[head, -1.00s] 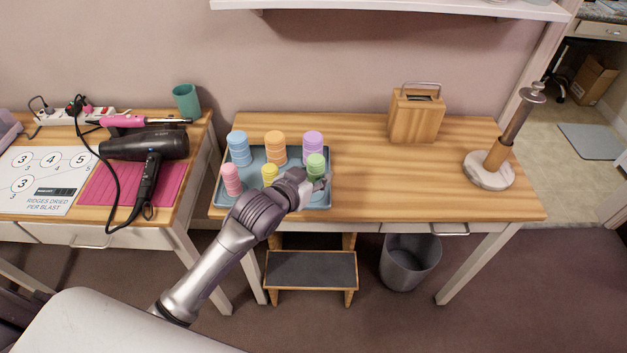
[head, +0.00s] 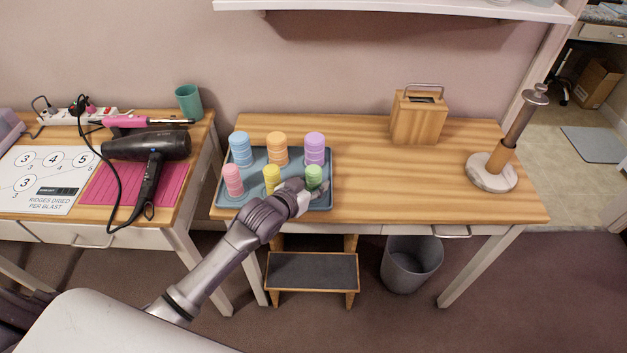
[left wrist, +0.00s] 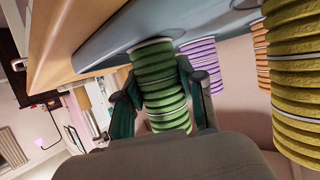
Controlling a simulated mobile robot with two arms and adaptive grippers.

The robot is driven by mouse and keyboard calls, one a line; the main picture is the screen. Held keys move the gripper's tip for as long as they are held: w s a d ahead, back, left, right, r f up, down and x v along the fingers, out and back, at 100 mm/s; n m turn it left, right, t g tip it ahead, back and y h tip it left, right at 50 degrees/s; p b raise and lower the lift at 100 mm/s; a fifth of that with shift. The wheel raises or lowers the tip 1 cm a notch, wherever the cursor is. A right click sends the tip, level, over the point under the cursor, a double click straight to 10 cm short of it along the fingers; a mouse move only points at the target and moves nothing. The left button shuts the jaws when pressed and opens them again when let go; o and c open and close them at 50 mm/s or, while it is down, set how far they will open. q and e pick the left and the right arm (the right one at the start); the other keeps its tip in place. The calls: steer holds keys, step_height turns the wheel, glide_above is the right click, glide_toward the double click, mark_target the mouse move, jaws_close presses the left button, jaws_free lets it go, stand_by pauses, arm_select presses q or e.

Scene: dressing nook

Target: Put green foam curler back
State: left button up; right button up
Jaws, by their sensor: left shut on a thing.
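The green foam curler (head: 314,175) stands upright at the front right of the blue-grey tray (head: 258,202). My left gripper (head: 311,188) is shut on it from the front. In the left wrist view, the green curler (left wrist: 160,85) sits between the two fingers, and its pale end rim is at or very near the tray surface (left wrist: 115,30). I cannot tell for sure whether it touches. The gripper hides part of the curler's lower side in the head view. My right gripper is not in view.
The yellow curler (head: 272,178) stands close on the left, the purple curler (head: 314,148) just behind. Orange (head: 277,148), blue (head: 240,148) and pink (head: 233,179) curlers fill the other tray spots.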

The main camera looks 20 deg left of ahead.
arm_select(q)
steer(key=o, duration=1.1)
steer(key=shift+o, duration=0.2)
steer(key=shift+r, duration=0.1)
steer(key=shift+s+r, duration=0.15)
steer(key=v, duration=1.1)
steer(key=shift+s+a+r+p, duration=0.15)
steer(key=shift+s+r+p, duration=0.1)
steer(key=shift+p, duration=0.05)
